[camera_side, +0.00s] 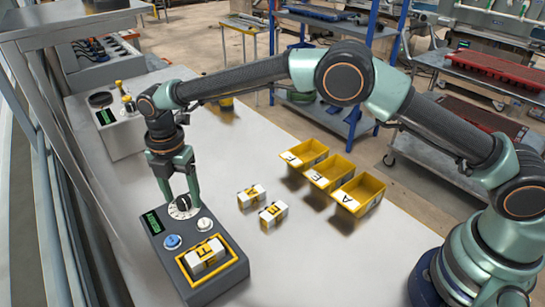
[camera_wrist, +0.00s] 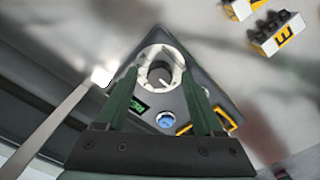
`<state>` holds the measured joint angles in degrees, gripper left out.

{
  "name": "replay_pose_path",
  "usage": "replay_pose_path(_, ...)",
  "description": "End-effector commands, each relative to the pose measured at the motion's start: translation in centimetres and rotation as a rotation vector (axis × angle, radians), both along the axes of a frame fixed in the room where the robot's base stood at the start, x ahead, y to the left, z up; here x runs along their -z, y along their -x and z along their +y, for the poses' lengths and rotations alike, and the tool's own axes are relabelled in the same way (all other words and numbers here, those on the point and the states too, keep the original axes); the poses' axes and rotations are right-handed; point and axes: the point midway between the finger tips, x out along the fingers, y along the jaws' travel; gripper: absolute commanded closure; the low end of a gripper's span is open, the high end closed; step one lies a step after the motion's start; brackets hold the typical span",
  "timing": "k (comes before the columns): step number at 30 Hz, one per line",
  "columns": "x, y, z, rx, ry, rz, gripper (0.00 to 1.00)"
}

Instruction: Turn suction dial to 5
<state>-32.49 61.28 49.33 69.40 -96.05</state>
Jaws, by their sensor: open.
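The suction dial (camera_side: 183,205) is a dark knob on a white round scale at the far end of a dark control box (camera_side: 216,284). My gripper (camera_side: 181,198) points down at the dial with its fingers open, one on each side of the knob. In the wrist view the dial (camera_wrist: 161,72) lies between and just beyond the two green fingers (camera_wrist: 158,88). Whether a finger touches the knob I cannot tell.
The box also carries a blue button (camera_side: 172,241), a white knob (camera_side: 204,224) and a yellow-framed slot with a block marked F (camera_side: 205,256). Two more blocks (camera_side: 251,196) (camera_side: 273,214) lie on the table, near several yellow bins (camera_side: 330,173).

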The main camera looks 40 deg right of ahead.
Motion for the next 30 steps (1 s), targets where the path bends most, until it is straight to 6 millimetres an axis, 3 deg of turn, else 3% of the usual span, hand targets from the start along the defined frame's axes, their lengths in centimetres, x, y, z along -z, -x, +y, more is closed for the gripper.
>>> replay_pose_path(1,-0.01,0.00,0.00,0.000,0.000,0.000,0.31)
replay_pose_path(6,-0.04,0.00,0.00,0.000,0.000,0.000,0.96)
replay_pose_path(7,-0.04,0.01,-0.01,0.000,0.000,0.000,1.00)
replay_pose_path(20,-0.10,0.01,0.00,0.078,0.001,0.002,1.00)
replay_pose_path(30,-0.15,0.01,0.03,0.346,0.001,0.001,1.00)
